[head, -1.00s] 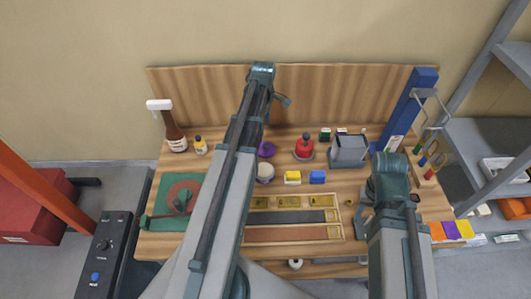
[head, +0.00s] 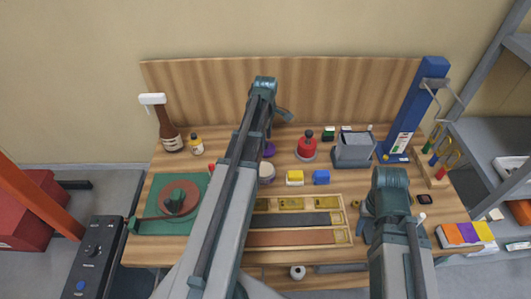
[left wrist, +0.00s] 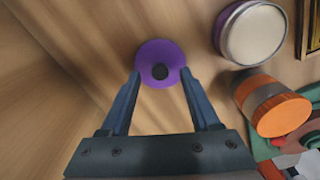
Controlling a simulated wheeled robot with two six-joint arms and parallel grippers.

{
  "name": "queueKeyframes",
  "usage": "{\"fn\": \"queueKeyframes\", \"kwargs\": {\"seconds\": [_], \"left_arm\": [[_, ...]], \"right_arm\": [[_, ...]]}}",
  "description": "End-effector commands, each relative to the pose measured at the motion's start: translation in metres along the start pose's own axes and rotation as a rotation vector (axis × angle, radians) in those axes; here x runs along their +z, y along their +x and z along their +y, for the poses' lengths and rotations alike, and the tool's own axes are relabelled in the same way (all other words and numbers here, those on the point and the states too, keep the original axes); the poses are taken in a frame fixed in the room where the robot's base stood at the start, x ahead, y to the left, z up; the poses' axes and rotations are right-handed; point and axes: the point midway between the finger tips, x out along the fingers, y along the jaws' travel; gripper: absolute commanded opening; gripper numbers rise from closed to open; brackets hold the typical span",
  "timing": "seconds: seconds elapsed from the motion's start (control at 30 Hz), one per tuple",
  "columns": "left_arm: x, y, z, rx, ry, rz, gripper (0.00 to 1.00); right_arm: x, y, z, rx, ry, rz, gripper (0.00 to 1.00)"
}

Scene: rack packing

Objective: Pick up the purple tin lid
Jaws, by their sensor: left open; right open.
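The purple tin lid (left wrist: 150,54), a round disc with a dark knob, lies on the wooden bench in the left wrist view. In the head view the lid (head: 270,150) shows just right of my left arm, partly hidden by it. My left gripper (left wrist: 160,84) is open, with its two fingers pointing at the lid and one to each side of its near edge. Nothing is between the fingers except the view of the lid's near part; contact cannot be told. My right gripper (head: 366,218) is open and sits low at the right of the bench, partly hidden by its arm.
A wooden back panel (head: 330,92) rises behind.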

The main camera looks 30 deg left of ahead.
Motion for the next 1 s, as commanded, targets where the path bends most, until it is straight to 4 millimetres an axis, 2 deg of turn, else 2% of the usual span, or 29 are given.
{"fn": "queueKeyframes", "kwargs": {"seconds": [0.03,0.1,0.37,0.7,0.73,1.0], "left_arm": [[-0.0003,0.0124,-0.0001,0.0,0.0,0.0,0.63],[-0.0003,0.0164,-0.0001,0.0,0.0,0.0,0.63],[-0.0005,0.015,-0.0001,0.0,0.0,0.0,0.63],[-0.0006,0.015,-0.0001,0.0,0.0,0.0,0.03],[-0.0006,0.015,-0.0001,0.0,0.0,0.0,0.0],[-0.0005,0.015,-0.0001,0.0,0.0,0.0,0.0]], "right_arm": [[-0.0007,0.0124,-0.0012,0.0,0.0,0.0,0.5],[-0.001,0.0163,-0.0015,0.0,0.0,0.0,0.5],[-0.0009,0.0149,-0.0014,0.0,0.0,0.0,0.5],[-0.0009,0.0149,-0.0014,0.0,0.0,0.0,0.5],[-0.0009,0.0149,-0.0014,0.0,0.0,0.0,0.5],[-0.0009,0.0149,-0.0014,0.0,0.0,0.0,0.5]]}}
